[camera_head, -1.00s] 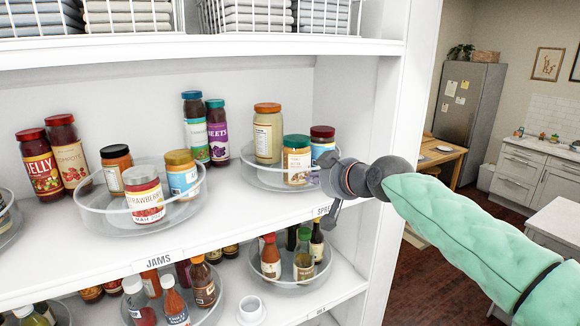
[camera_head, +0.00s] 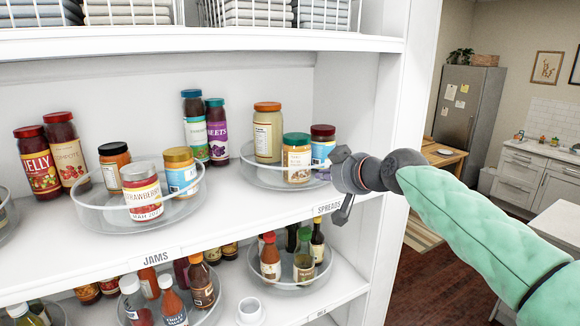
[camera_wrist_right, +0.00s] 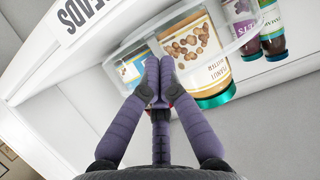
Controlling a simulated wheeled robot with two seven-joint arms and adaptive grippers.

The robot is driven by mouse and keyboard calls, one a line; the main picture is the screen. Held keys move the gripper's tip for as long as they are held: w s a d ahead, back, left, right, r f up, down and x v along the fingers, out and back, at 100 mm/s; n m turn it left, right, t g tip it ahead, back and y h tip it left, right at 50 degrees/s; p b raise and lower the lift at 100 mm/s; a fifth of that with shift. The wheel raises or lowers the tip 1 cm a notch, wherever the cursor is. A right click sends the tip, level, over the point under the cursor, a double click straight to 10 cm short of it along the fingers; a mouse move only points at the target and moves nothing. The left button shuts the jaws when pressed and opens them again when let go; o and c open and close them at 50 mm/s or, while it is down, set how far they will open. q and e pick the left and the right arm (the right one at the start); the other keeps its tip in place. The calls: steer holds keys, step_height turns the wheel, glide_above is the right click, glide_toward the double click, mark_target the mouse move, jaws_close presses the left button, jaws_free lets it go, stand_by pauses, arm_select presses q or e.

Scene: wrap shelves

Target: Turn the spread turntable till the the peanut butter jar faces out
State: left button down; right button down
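The spreads turntable (camera_head: 262,179) is a clear, low-rimmed tray at the right end of the middle shelf. The peanut butter jar (camera_head: 297,160), with a green lid, stands at its front; its label faces the wrist camera in the right wrist view (camera_wrist_right: 190,50). A tan jar with an orange lid (camera_head: 267,135) stands behind it, and a blue-labelled jar with a dark red lid (camera_head: 322,147) to its right. My right gripper (camera_wrist_right: 159,65) has its fingertips together at the rim; I cannot tell whether they touch it. My left gripper is not in view.
A white shelf side panel (camera_head: 395,130) stands close behind my right gripper. The jams turntable (camera_head: 100,215) sits to the left. Two tall jars (camera_head: 216,140) stand between them. The shelf below holds sauce bottles (camera_head: 303,260).

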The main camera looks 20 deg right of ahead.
steer(key=shift+d, duration=0.15)
steer(key=shift+w+d+b, duration=0.2)
steer(key=shift+d+b, duration=0.1)
steer(key=shift+d, duration=0.2)
steer(key=shift+w+d+b, duration=0.15)
steer(key=shift+d+b, duration=0.1)
steer(key=shift+d, duration=0.2)
steer(key=shift+s, duration=0.1)
steer(key=shift+s+d+f+b, duration=0.1)
steer(key=shift+s+b, duration=0.3)
steer(key=shift+b, duration=0.05)
steer(key=shift+s+d+b, duration=0.15)
steer(key=shift+s+b, duration=0.2)
steer(key=shift+s, duration=0.3)
steer(key=shift+s+d+b, duration=0.15)
steer(key=shift+s+b, duration=0.2)
steer(key=shift+s, duration=0.25)
steer(key=shift+s, duration=0.1)
steer(key=v, duration=1.1)
steer(key=shift+s+r, duration=0.25)
steer(key=shift+s, duration=0.1)
